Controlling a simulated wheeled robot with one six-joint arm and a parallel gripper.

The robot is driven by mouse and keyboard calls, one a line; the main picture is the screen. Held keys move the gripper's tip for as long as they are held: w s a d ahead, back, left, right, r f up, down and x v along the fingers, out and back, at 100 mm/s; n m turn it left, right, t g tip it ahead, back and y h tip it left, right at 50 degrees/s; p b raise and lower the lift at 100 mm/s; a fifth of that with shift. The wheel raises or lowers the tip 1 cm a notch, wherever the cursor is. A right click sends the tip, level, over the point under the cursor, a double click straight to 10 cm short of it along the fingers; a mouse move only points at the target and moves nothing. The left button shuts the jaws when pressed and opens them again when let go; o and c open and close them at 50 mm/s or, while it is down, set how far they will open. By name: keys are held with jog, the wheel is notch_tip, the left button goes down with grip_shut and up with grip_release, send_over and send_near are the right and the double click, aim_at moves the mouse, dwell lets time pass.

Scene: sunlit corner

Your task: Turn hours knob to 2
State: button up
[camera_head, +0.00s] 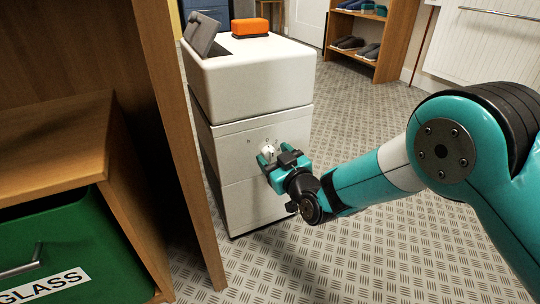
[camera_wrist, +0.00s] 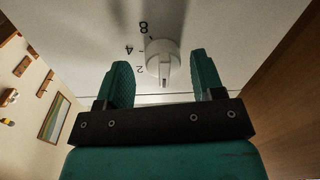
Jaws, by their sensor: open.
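The hours knob is a small white round dial (camera_wrist: 160,54) with a raised grip bar, on the white front panel (camera_head: 245,150) of a cabinet-like appliance. It also shows in the head view (camera_head: 267,150), partly behind my gripper. Black marks 8, 4 and 2 sit along its left side in the wrist view; the other marks are hidden or out of view. The bar lies nearly upright in that view; which end is the pointer I cannot tell. My gripper (camera_head: 282,160) is open at the panel, one teal finger on each side of the knob, with gaps visible.
An orange box (camera_head: 250,27) and a grey tilted panel (camera_head: 203,33) are on the appliance's top. A wooden shelf unit (camera_head: 60,150) with a green GLASS bin (camera_head: 75,245) stands close on the left. A shoe rack (camera_head: 385,35) is behind. The patterned floor at right is clear.

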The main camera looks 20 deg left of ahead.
jog(key=shift+s+a, duration=0.1)
jog(key=shift+a, duration=0.05)
jog(key=c, duration=0.4)
jog(key=shift+s, duration=0.1)
jog(key=c, duration=0.5)
jog(key=shift+c, duration=0.2)
